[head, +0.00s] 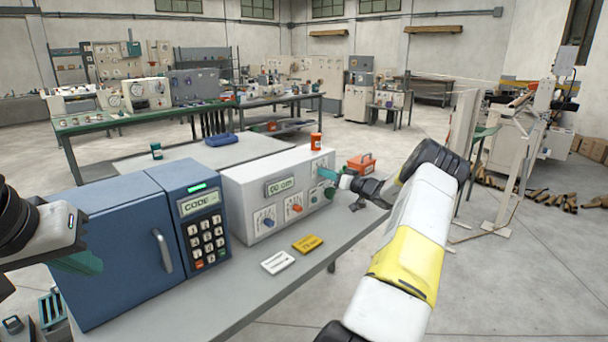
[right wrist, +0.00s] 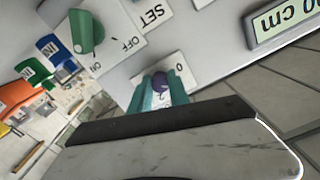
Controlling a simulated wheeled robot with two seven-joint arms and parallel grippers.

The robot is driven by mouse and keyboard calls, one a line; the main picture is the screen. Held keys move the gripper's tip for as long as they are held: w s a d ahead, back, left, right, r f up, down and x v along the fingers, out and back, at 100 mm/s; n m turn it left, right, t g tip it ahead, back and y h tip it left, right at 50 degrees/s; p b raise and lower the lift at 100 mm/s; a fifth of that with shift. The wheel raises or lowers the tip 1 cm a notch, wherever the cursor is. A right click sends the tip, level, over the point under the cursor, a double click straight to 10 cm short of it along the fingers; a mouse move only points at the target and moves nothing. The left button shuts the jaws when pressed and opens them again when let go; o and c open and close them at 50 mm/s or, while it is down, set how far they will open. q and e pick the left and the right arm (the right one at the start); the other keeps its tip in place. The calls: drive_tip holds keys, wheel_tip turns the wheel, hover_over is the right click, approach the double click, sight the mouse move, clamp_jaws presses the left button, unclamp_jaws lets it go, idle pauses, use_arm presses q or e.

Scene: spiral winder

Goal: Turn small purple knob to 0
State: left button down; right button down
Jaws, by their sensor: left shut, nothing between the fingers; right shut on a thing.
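The white control box (head: 262,170) stands on the grey table, its display (head: 279,187) reading about 00 cm. My right gripper (head: 328,174) reaches the upper right of its front face. In the right wrist view, its teal fingers are shut on the small purple knob (right wrist: 160,84), beside a white label with a 0 (right wrist: 178,70). The fingers cover part of the knob, so its exact pointing is hard to tell. In the head view the knob is hidden. My left gripper (head: 80,262) is shut and empty at the left, in front of the blue safe.
The blue safe (head: 125,240) with a keypad stands left of the box. A white card (head: 278,262) and a yellow card (head: 308,244) lie in front. An orange-red canister (head: 316,141) stands on top.

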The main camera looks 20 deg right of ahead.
drive_tip(key=n, duration=0.6)
drive_tip(key=shift+d+f+n, duration=0.1)
drive_tip(key=shift+f+n, duration=0.05)
drive_tip(key=shift+n, duration=0.15)
idle(0.4)
drive_tip(key=c, duration=1.2)
unclamp_jaws()
drive_tip(key=shift+c, duration=0.2)
drive_tip(key=v, duration=0.8)
drive_tip(key=shift+w, duration=0.1)
